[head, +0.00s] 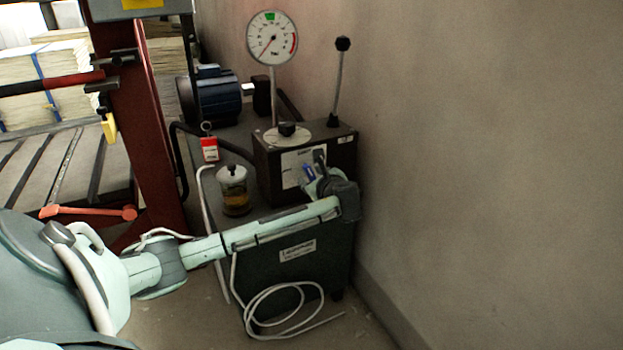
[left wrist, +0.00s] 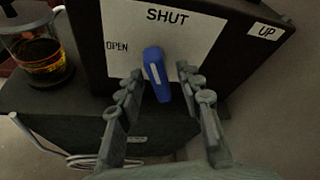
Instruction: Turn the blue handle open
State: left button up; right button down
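The blue handle (left wrist: 157,76) sits on a white plate on the front of a dark box. In the left wrist view its long axis runs nearly up and down, with SHUT printed above it and OPEN to its left. In the head view only a bit of the blue handle (head: 308,172) shows beside my gripper. My left gripper (left wrist: 158,82) is open, with one finger on each side of the handle and visible gaps between. It also shows in the head view (head: 315,176), in front of the plate. My right gripper is not in view.
The dark box (head: 335,150) carries a pressure gauge (head: 271,38) and a black-knobbed lever (head: 338,80). A jar with amber liquid (head: 233,190) stands left of it. A wall (head: 480,150) closes the right side. A white hose (head: 285,290) lies coiled low in front.

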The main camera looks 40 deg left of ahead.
pick_arm(q)
jog(key=shift+w+a+f, duration=0.1)
jog(key=shift+w+a, duration=0.15)
jog(key=shift+a, duration=0.05)
grip_shut()
